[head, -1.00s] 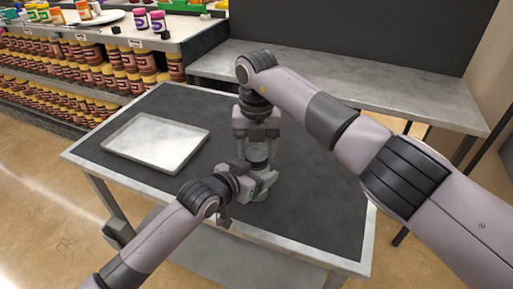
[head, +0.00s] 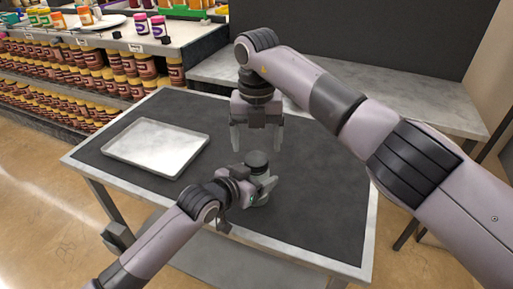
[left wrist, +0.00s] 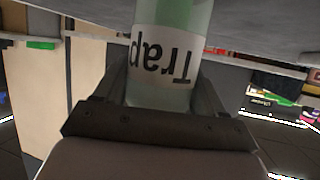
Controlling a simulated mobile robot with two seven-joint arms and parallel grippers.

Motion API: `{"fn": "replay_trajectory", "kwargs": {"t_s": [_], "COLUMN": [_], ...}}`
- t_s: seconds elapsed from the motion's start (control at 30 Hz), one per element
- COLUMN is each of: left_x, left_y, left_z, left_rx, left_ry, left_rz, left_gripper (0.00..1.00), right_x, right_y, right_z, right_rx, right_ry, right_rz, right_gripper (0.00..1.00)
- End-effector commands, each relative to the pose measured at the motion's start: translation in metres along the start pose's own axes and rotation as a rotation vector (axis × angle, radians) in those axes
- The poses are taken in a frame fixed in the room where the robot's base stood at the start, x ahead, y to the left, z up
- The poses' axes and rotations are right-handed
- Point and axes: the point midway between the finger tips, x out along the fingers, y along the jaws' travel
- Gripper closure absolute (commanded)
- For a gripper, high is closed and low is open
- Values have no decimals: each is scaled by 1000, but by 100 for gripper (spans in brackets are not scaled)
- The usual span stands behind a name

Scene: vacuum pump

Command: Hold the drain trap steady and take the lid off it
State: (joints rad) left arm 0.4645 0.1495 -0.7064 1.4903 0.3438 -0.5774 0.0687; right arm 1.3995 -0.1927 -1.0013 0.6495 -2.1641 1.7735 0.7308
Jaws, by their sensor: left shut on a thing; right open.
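The drain trap (head: 258,178) stands upright near the front middle of the dark table top, with a dark grey lid (head: 257,159) on its top. In the left wrist view the trap (left wrist: 168,52) is a greenish clear cylinder with a white "Trap" label, seen upside down. My left gripper (head: 260,192) is shut on the trap's body, and its fingers flank it in the left wrist view (left wrist: 158,92). My right gripper (head: 257,146) points down, open and empty, above and behind the lid. Its fingers are spread wide and appear clear of the lid.
A shallow metal tray (head: 157,147) lies empty at the table's left. The table's (head: 315,215) right part is clear. A grey bench (head: 400,97) stands behind, and shelves of jars (head: 100,75) are at the back left.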

Motion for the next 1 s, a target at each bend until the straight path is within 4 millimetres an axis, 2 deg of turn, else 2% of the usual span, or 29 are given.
{"fn": "replay_trajectory", "kwargs": {"t_s": [0.17, 0.2, 0.27, 0.63, 1.0], "left_x": [0, 0, 0, -6, -48], "left_y": [0, 0, 0, 0, 0], "left_z": [1, 1, 1, 0, 1], "left_rx": [0, 0, 0, 0, 0], "left_ry": [-2, -2, -2, 0, -2], "left_rz": [0, 0, 0, 0, 0], "left_gripper": [100, 20, 1, 0, 0], "right_x": [0, 0, 0, 0, -3], "right_y": [0, 0, 0, 0, 0], "right_z": [0, 0, 0, 0, 0], "right_rx": [0, 0, 0, 0, 0], "right_ry": [1, 1, 1, 1, 1], "right_rz": [0, 0, 0, 0, 0], "right_gripper": [19, 19, 19, 19, 19]}}
